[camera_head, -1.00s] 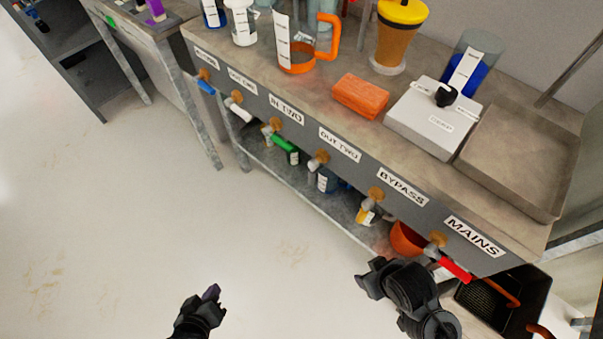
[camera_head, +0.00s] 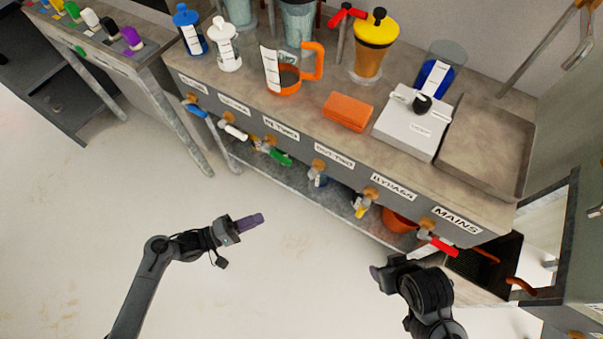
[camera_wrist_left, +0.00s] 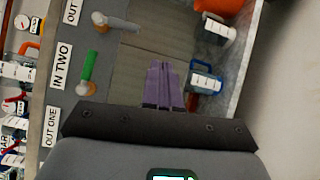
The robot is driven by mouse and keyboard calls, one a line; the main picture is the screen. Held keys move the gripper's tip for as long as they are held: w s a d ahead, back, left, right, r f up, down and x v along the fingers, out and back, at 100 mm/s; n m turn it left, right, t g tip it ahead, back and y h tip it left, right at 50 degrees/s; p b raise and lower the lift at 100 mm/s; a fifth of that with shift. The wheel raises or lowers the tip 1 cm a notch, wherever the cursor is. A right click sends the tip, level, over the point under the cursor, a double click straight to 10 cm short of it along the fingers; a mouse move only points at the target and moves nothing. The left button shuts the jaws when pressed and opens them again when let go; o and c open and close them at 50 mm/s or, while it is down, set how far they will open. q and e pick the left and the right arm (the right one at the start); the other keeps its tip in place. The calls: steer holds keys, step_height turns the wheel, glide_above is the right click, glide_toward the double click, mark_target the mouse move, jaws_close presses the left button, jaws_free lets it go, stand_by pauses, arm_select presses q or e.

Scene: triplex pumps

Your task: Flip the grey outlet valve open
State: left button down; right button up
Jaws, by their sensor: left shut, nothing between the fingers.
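The grey outlet valve (camera_head: 318,170) is on the bench front under the OUT TWO label (camera_head: 333,157), with its handle hanging down. In the left wrist view its grey handle (camera_wrist_left: 120,23) shows at the upper left, beyond my fingertips. My left gripper (camera_head: 258,219) is shut and empty, its purple fingers pointing right, below and left of the valve and apart from it. The purple fingers (camera_wrist_left: 164,85) show pressed together in the left wrist view. My right gripper (camera_head: 376,272) is below the bypass and mains valves; its finger opening is unclear.
The green-handled valve (camera_head: 278,155) is left of the grey one, the bypass valve (camera_head: 366,200) right of it, then the red-handled mains valve (camera_head: 437,243). The floor (camera_head: 300,260) in front is clear.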

arm_select(q)
steer(key=w+r+m+p, duration=0.1)
steer(key=w+r, duration=0.4)
steer(key=r, duration=0.1)
steer(key=shift+w+a+r, duration=0.2)
steer(key=shift+a+r, duration=0.15)
arm_select(e)
steer(key=shift+s+d+r, duration=0.1)
steer(key=shift+d+r, duration=0.2)
steer(key=shift+r, duration=0.2)
steer(key=shift+s+d+r, duration=0.1)
steer(key=shift+d+r, duration=0.15)
steer(key=shift+r, duration=0.25)
arm_select(q)
steer(key=shift+d, duration=0.1)
steer(key=b, duration=0.4)
glide_toward(311, 184)
steer(key=w+d+f, duration=0.2)
steer(key=w+f, duration=0.1)
steer(key=w, duration=0.3)
steer(key=d, duration=0.1)
steer(key=s+d+b, duration=0.1)
steer(key=d, duration=0.1)
steer(key=shift+s+d+r, duration=0.1)
steer(key=shift+s+r, duration=0.15)
steer(key=shift+s, duration=0.05)
arm_select(e)
step_height(311, 184, down, 6)
steer(key=shift+r, duration=0.2)
